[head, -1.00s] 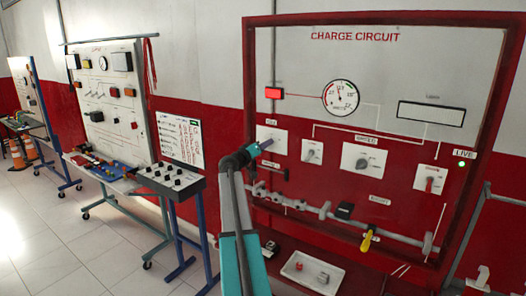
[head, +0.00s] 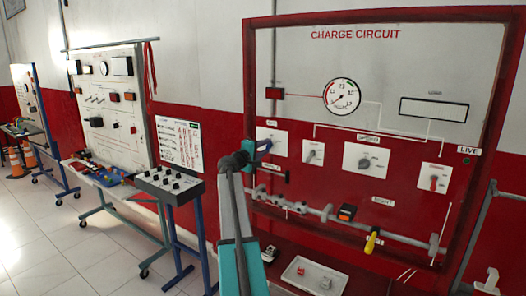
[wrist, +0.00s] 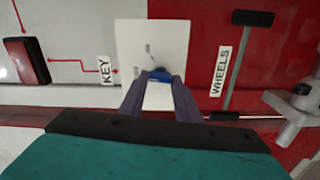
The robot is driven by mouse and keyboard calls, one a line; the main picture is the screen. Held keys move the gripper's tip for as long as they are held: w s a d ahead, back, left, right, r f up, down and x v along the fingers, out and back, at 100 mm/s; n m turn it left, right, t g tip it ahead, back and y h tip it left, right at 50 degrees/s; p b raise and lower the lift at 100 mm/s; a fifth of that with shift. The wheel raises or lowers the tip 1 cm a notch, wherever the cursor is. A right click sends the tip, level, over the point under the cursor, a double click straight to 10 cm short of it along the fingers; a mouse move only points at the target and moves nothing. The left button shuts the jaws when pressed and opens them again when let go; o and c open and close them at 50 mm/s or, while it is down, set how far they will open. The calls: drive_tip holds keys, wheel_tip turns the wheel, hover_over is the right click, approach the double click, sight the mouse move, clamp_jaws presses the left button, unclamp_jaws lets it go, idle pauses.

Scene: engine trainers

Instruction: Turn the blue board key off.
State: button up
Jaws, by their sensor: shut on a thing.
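The blue key (wrist: 158,75) sits on a white plate (wrist: 150,35) beside the KEY label in the wrist view. My gripper (wrist: 153,84) is shut on the key, with a purple-grey finger on each side. In the head view my gripper (head: 265,145) reaches the key plate (head: 279,138) at the left of the red CHARGE CIRCUIT board (head: 420,60) and hides most of the key. The red lamp (head: 274,94) above it looks dark. The gauge (head: 342,97) needle points down-left.
Other knobs (head: 365,160) and a red-handled switch (head: 434,178) sit to the right. A white tray (head: 295,270) stands beneath. Another trainer stands left.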

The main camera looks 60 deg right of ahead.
drive_tip(key=shift+s+d+r+n, duration=0.1)
drive_tip(key=shift+s+n, duration=0.05)
drive_tip(key=shift+n, duration=0.55)
drive_tip(key=o, duration=1)
drive_tip(key=shift+d, duration=0.1)
drive_tip(key=shift+o, duration=0.2)
drive_tip(key=shift+a, duration=0.25)
